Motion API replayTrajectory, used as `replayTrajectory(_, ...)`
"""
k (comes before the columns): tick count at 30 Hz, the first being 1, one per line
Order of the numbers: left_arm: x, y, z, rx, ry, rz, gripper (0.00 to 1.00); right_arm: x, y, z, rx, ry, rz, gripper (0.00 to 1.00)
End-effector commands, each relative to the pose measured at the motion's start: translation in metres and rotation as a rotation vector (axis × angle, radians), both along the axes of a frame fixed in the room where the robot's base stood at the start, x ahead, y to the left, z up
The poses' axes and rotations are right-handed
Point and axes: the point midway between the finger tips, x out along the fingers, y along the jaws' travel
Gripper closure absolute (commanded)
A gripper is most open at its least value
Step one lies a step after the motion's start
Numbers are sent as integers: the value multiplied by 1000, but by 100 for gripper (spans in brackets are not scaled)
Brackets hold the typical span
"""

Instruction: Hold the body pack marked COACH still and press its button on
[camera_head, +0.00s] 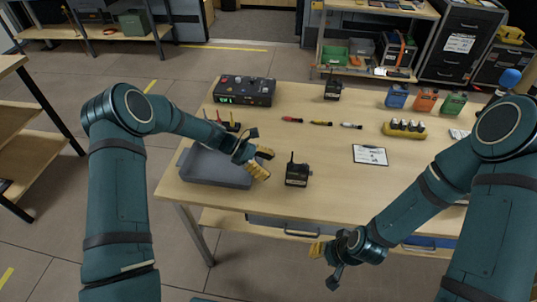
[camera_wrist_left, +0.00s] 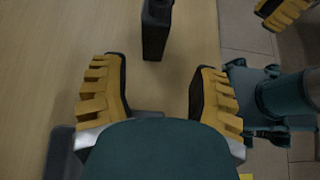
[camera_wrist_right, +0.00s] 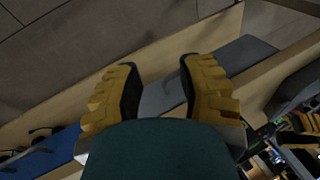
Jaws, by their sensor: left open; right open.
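A black body pack (camera_head: 297,175) with a short antenna stands upright on the table near its front edge. A second black pack (camera_head: 333,90) stands at the back of the table. Their markings are too small to read, so I cannot tell which says COACH. My left gripper (camera_head: 266,162) is open and empty, just left of the near pack and apart from it. In the left wrist view a black pack (camera_wrist_left: 156,30) stands ahead, beyond the gap between the fingers. My right gripper (camera_head: 320,249) is open and empty, in front of the table's front edge. No button is discernible.
A grey tray (camera_head: 205,168) lies under my left wrist. A clipboard (camera_head: 370,155), a yellow holder (camera_head: 403,131) and small coloured tools (camera_head: 321,123) lie to the right and behind. A black console (camera_head: 244,91) stands at the back left. Tabletop right of the near pack is clear.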

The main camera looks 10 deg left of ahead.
Motion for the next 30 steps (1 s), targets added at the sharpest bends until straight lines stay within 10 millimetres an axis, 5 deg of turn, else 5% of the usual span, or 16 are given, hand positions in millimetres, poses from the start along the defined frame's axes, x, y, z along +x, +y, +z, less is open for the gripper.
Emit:
replayTrajectory(7,7,-6,4,-39,23,18,39,-1,0,-4,0,3,1,62)
replayTrajectory(30,6,-73,-39,-36,21,16,39,-10,2,-33,5,23,19,62)
